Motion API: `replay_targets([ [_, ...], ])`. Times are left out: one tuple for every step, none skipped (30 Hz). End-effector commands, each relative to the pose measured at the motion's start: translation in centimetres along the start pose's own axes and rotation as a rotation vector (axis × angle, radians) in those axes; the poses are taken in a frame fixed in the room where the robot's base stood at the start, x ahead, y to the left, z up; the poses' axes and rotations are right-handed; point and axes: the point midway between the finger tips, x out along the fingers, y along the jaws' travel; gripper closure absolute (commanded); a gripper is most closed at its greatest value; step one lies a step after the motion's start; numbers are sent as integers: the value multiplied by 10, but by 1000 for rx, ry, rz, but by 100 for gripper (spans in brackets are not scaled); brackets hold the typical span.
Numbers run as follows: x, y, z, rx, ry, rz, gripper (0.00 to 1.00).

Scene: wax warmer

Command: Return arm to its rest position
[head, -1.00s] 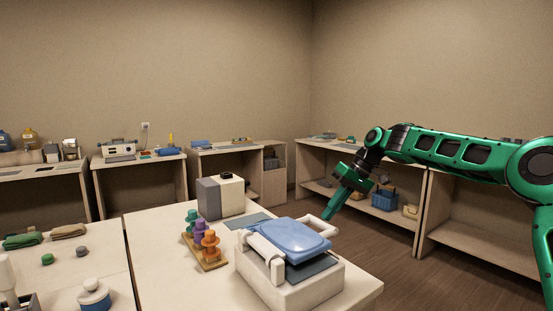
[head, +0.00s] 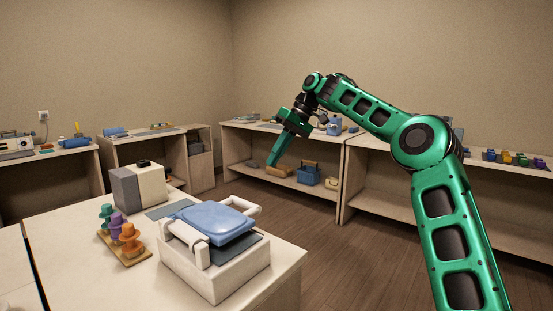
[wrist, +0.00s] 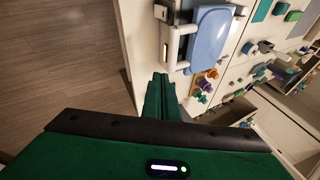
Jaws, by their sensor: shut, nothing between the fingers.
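My gripper (head: 274,160) is shut and empty, at the end of my green arm. In the head view it hangs in the air to the right of and beyond the wax warmer (head: 205,275), apart from it. The wax warmer is a white box with a blue lid (head: 215,221) lying over its top and a white handle frame. In the wrist view my shut gripper (wrist: 160,80) points toward the table edge, and the warmer's blue lid (wrist: 208,38) shows past the fingertips.
A wooden rack of coloured pegs (head: 130,248) and a grey and white box (head: 140,184) stand on the same table. Shelf units line the walls, one with a blue basket (head: 309,175). Open wooden floor (head: 345,265) lies right of the table.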

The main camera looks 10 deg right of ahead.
Motion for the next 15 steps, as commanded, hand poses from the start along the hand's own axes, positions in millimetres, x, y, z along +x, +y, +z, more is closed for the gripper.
replay_targets([
  [-3,2,0,1,1,0,100],
  [-5,2,0,1,1,0,100],
  [-6,3,0,1,1,1,100],
  [-7,3,0,1,1,1,100],
  [-7,4,0,1,1,1,100],
  [-8,4,0,1,1,1,100],
  [-8,4,0,1,1,1,100],
  [-8,4,1,1,1,1,100],
  [-8,4,1,1,1,1,100],
  [-8,4,1,2,0,2,100],
  [-8,4,2,3,-1,4,100],
  [-8,3,3,5,-4,10,100],
  [-7,2,5,7,-8,17,100],
  [-6,0,7,10,-14,28,100],
  [-4,-3,11,17,-23,46,100],
])
